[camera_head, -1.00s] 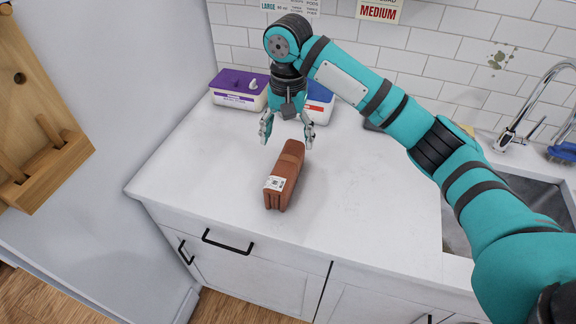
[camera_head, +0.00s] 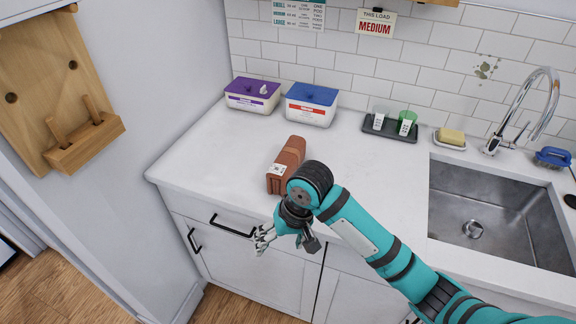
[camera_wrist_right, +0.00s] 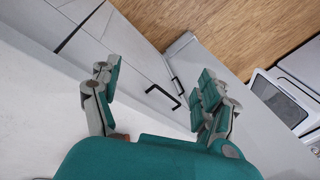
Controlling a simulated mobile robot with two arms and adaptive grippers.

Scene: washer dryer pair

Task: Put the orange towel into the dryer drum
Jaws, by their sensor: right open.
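The orange-brown folded towel (camera_head: 287,160), with a white tag on its near end, lies on the white counter in the head view. Its near right part is partly hidden behind my right arm. My right gripper (camera_head: 262,240) is open and empty, in front of the counter's front edge and nearer to me than the towel. In the right wrist view my right gripper (camera_wrist_right: 160,80) shows its two fingers wide apart with nothing between them. My left gripper is out of view. The dryer drum is not visible; a white appliance (camera_wrist_right: 283,100) shows at the right of the wrist view.
A purple-lidded box (camera_head: 252,95) and a blue-lidded box (camera_head: 311,104) stand at the back of the counter (camera_head: 220,150). A dark tray (camera_head: 390,130) with small cups and a sink (camera_head: 490,210) are on the right. A wooden rack (camera_head: 85,143) hangs left.

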